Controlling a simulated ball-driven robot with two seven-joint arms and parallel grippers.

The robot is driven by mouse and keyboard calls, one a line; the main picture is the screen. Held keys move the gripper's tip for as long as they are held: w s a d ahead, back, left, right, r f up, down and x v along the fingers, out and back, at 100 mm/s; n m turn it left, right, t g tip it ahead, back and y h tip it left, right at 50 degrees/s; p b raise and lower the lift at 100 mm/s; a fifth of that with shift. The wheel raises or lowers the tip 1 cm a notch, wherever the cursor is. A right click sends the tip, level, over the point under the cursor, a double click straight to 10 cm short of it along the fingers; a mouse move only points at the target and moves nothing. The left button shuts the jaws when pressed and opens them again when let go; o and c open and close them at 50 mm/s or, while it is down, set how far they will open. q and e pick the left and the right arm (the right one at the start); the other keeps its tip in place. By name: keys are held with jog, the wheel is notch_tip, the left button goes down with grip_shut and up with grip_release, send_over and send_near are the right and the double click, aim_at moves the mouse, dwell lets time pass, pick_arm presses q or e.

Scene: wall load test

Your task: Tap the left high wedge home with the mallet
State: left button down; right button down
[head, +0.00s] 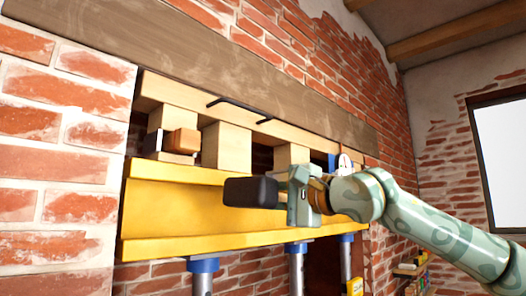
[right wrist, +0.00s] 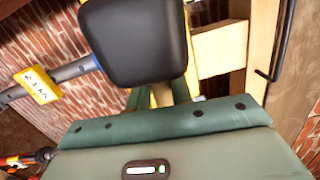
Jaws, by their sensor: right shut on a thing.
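The mallet shows its dark rounded head (head: 250,192) in front of the yellow beam in the head view; the head also fills the upper middle of the right wrist view (right wrist: 135,42). My right gripper (head: 299,195) is shut on the mallet, whose handle is mostly hidden. An orange-brown wedge (head: 184,142) sticks out between pale wooden blocks at the left end of the opening, above the yellow beam (head: 165,205). It looks like the left high wedge. The mallet head is to its lower right, apart from it. My left gripper is out of view.
Pale wooden blocks (head: 227,146) stand between the yellow beam and a timber with black handles (head: 238,108). Blue-topped props (head: 204,266) stand under the beam. A white dial (head: 345,162) is at right. A yellow tag (right wrist: 37,86) hangs on a prop. Brick wall (head: 60,150) borders the left.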

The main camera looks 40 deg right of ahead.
jog(key=s+a+r, duration=0.1)
jog(key=r, duration=0.2)
jog(key=s+a+r+p, duration=0.1)
jog(key=a+r, duration=0.1)
jog(key=r, duration=0.2)
jog(key=s+a+r+p, duration=0.1)
jog(key=a+r, duration=0.1)
jog(key=r, duration=0.2)
jog(key=shift+a+r, duration=0.15)
jog(key=shift+w+a+p, duration=0.1)
jog(key=shift+w+p, duration=0.8)
jog(key=shift+w, duration=2.5)
jog(key=shift+a, duration=0.15)
jog(key=w, duration=0.3)
jog(key=shift+w+a+p, duration=0.15)
jog(key=shift+w+p, duration=0.2)
jog(key=shift+p, duration=0.05)
